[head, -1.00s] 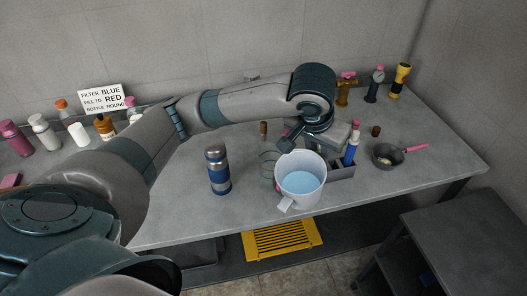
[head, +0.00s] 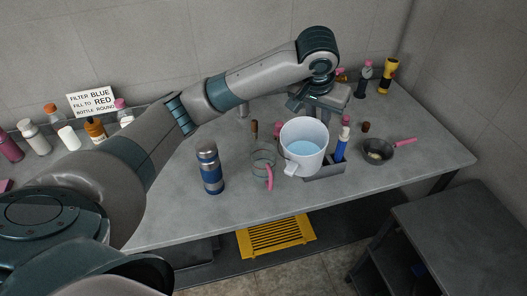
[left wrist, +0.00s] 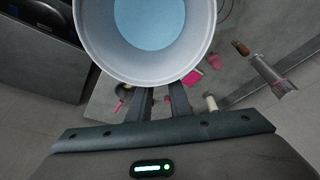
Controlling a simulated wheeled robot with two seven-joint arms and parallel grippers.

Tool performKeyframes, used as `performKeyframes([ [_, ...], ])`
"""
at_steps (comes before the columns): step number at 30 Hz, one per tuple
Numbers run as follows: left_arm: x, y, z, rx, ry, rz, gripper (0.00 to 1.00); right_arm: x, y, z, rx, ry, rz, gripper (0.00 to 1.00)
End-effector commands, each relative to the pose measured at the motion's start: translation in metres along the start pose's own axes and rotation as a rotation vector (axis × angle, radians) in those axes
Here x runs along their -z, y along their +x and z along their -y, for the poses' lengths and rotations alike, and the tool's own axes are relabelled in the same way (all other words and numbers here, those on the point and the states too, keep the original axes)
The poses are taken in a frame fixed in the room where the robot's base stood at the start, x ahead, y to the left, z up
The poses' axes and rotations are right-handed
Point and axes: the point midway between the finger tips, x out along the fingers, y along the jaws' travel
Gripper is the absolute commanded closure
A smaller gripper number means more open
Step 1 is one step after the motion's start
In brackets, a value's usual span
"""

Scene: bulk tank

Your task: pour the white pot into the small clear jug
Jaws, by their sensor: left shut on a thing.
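The white pot (head: 289,155) is held off the bench, roughly upright, with pale blue liquid inside. My left gripper (left wrist: 163,98) is shut on the pot's wall at its far side; the pot also fills the top of the left wrist view (left wrist: 88,45). In the head view the left gripper (head: 299,104) is partly hidden behind the pot's rim. The small clear jug (head: 262,158), with a pink handle, stands on the bench just left of the pot. The pot is apart from it in the picture. My right gripper is not seen.
A blue and steel flask (head: 210,170) stands left of the jug. A grey caddy (head: 325,171) with a blue bottle (head: 341,146) is right of and behind the pot. A small pan (head: 378,150) with a pink handle lies further right. The bench front is clear.

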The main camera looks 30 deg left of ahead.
Motion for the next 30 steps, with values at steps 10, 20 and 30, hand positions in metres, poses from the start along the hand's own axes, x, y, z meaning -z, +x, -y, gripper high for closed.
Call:
performKeyframes([
  [10, 0.078, 0.001, 0.030, 0.013, -0.043, 0.036, 1.00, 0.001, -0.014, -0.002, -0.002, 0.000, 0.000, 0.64],
  [20, 0.134, 0.011, 0.070, 0.022, -0.075, 0.072, 1.00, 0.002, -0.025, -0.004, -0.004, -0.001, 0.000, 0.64],
  [30, 0.172, 0.033, 0.118, 0.028, -0.096, 0.110, 1.00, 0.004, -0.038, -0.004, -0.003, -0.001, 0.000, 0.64],
])
